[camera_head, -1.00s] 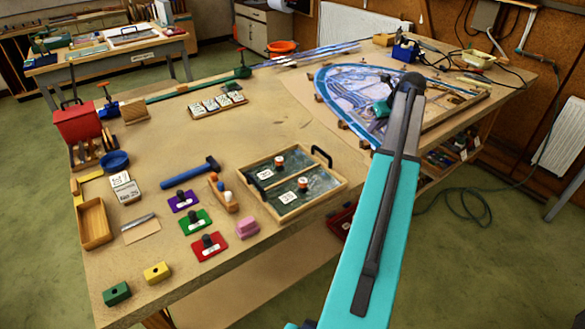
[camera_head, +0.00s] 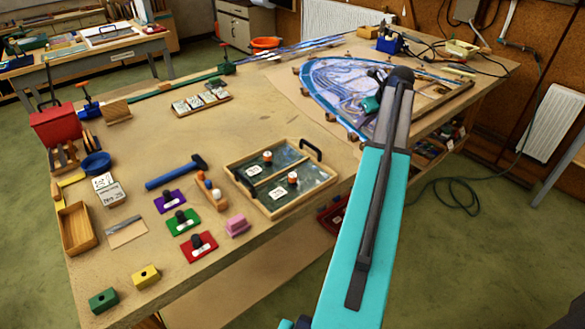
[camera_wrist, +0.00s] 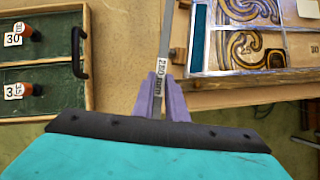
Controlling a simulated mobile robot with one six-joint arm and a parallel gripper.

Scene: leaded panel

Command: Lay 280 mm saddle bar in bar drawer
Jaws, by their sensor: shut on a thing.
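My gripper (camera_wrist: 163,92) is shut on a slim grey bar (camera_wrist: 167,30) in the wrist view. The bar's white label reads 280 mm, and the bar points away from me, past the top of the picture. In the head view my arm hides the fingers and the bar. I cannot tell for sure which thing is the bar drawer. A red open container (camera_head: 333,214) shows low at the bench's front edge in the head view, partly hidden by my arm.
A wooden tray (camera_head: 262,203) with dark panes, numbered tags and black handles lies on the bench (camera_head: 150,120); it also shows left in the wrist view (camera_wrist: 88,100). The leaded panel (camera_head: 335,85) lies beyond my arm. Tools and coloured blocks cover the bench's left part.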

